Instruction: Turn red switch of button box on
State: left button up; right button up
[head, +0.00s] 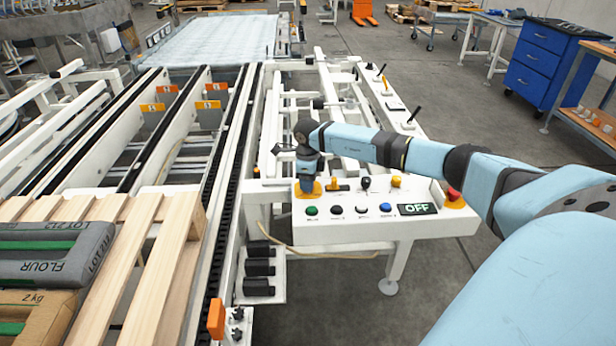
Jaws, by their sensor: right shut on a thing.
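The button box (340,232) is a white panel at the middle right, with a row of push buttons along its front and switches behind them. Its small display (417,209) reads OFF. My right gripper (307,186) points down at the box's back left corner, over a yellow plate (301,194). It is shut on the red switch there, which the fingers hide, so I cannot tell the switch's position. My left gripper is not in view.
A red emergency knob (454,195) sits at the box's right end. An orange switch (338,185), a black knob (366,184) and a yellow knob (396,181) stand just right of my gripper. A wooden pallet (160,262) with flour sacks (52,252) is at left.

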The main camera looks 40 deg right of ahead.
jog(key=shift+r+m+p, duration=0.2)
jog(key=shift+m+p, duration=0.25)
jog(key=shift+m, duration=0.55)
jog(key=m+p, duration=0.1)
jog(key=m, duration=0.1)
jog(key=shift+m, duration=0.3)
jog(key=shift+m+p, duration=0.65)
jog(key=shift+m, duration=0.25)
jog(key=shift+m+p, duration=0.5)
jog(key=shift+m, duration=0.5)
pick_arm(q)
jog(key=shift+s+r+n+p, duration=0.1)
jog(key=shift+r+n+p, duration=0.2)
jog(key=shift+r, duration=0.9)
pick_arm(e)
jog(key=shift+f+m, duration=0.1)
jog(key=shift+m, duration=0.7)
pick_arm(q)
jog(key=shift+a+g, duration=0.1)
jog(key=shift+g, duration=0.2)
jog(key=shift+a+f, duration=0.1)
pick_arm(e)
jog(key=o, duration=0.9)
